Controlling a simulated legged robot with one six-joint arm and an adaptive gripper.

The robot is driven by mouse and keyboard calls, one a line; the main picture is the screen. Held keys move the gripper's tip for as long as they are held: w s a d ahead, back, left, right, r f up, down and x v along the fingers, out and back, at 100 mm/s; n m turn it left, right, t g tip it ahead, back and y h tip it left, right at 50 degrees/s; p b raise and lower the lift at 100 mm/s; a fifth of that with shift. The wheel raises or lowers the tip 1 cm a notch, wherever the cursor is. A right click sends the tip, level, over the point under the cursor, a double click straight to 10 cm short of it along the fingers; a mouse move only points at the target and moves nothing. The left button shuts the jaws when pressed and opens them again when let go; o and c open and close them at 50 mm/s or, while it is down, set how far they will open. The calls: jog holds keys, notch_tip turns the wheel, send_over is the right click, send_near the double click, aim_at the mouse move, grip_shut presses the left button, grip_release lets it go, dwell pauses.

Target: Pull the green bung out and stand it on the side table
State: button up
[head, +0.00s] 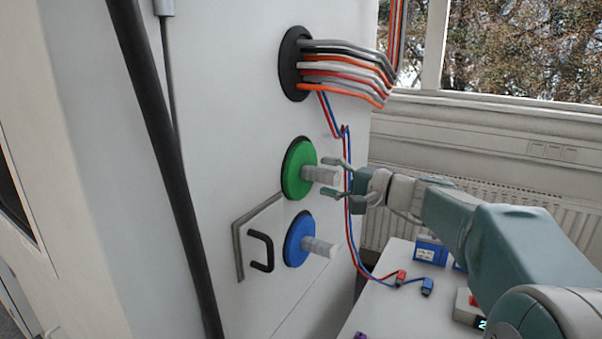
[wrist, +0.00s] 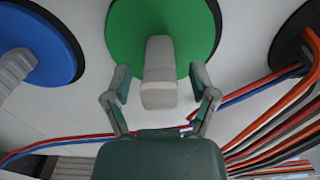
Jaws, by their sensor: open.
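The green bung (head: 300,168) sits in a round port on the white cabinet wall, with its grey ribbed handle sticking out. In the wrist view the green bung (wrist: 188,20) is at the top centre and its handle points toward me. My gripper (head: 335,177) is open, with its fingers around the end of the handle. In the wrist view my gripper (wrist: 160,84) has one finger on each side of the handle, with gaps visible. The white side table (head: 385,318) stands at the lower right, partly hidden by my arm.
A blue bung (head: 299,240) with a similar handle sits below the green one, beside a black pull handle (head: 262,252). Orange, grey and black cables (head: 345,72) leave a port above. Red and blue leads hang close to my gripper. Blue boxes (head: 430,250) stand on the table.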

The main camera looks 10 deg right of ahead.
grip_shut()
jog(key=shift+v, duration=1.1)
dwell(0.7)
jog(key=shift+r+v, duration=0.2)
jog(key=shift+v, duration=2.5)
